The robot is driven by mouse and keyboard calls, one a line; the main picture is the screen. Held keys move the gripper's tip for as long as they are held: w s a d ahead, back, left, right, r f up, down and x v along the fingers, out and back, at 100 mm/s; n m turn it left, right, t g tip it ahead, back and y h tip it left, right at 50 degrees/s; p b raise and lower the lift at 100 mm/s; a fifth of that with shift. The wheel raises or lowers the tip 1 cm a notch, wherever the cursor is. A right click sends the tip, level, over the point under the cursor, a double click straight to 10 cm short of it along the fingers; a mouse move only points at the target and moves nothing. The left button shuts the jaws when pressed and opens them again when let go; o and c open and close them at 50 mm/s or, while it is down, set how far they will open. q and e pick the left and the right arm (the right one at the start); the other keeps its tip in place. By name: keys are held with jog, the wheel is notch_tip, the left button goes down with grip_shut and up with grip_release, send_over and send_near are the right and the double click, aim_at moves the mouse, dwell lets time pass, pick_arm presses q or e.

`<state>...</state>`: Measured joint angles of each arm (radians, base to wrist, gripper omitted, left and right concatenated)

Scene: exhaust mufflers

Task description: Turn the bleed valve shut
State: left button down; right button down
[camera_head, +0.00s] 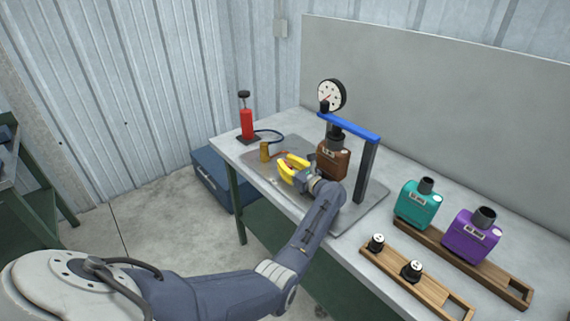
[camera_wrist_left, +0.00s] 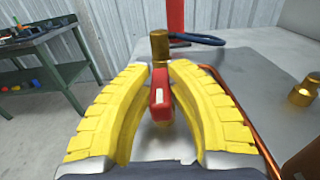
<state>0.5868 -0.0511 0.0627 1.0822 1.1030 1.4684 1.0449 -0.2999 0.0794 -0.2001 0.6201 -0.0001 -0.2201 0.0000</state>
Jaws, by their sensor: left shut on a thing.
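The bleed valve shows in the left wrist view as a brass body (camera_wrist_left: 160,46) with a short red handle (camera_wrist_left: 161,98) pointing toward me. In the head view its brass body (camera_head: 265,152) stands near the left front of the grey plate. My left gripper (camera_head: 281,167) has yellow fingers and comes in beside the valve. In the left wrist view the fingers (camera_wrist_left: 163,72) are shut on the red handle, one on each side. The brass body stands just beyond the fingertips. In the head view the handle is mostly hidden. My right gripper is not in view.
A red pump (camera_head: 246,125) with a dark blue hose stands behind the valve. A brown muffler (camera_head: 332,162) sits under a blue bar (camera_head: 348,127) with a gauge (camera_head: 331,95) above. Teal (camera_head: 418,205) and purple (camera_head: 470,237) mufflers stand at right. A wooden rack (camera_head: 440,297) holds black-topped parts.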

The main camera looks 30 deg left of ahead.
pick_arm(q)
jog(key=shift+a+m+t, duration=0.1)
jog(key=shift+m+t, duration=0.2)
jog(key=shift+t, duration=0.2)
jog(key=m+t+h, duration=0.3)
jog(key=t, duration=0.2)
jog(key=shift+s+m, duration=0.1)
jog(key=shift+m, duration=0.3)
jog(key=m+t+h, duration=0.2)
jog(key=h, duration=0.1)
jog(key=m+t+h, duration=0.3)
jog(key=shift+a+r+h, duration=0.1)
jog(key=shift+r+h, duration=0.05)
jog(key=shift+h, duration=0.15)
jog(key=m+t+h, duration=0.1)
jog(key=m+h, duration=0.1)
jog(key=h, duration=0.1)
jog(key=m+h, duration=0.3)
jog(key=h, duration=0.1)
jog(key=shift+t+h, duration=0.3)
jog(key=shift+t, duration=0.1)
jog(key=shift+m+g+h, duration=0.3)
jog(key=shift+m+h, duration=1.4)
jog(key=shift+h, duration=1.1)
jog(key=c, duration=1.3)
grip_release()
jog(key=shift+d, duration=0.2)
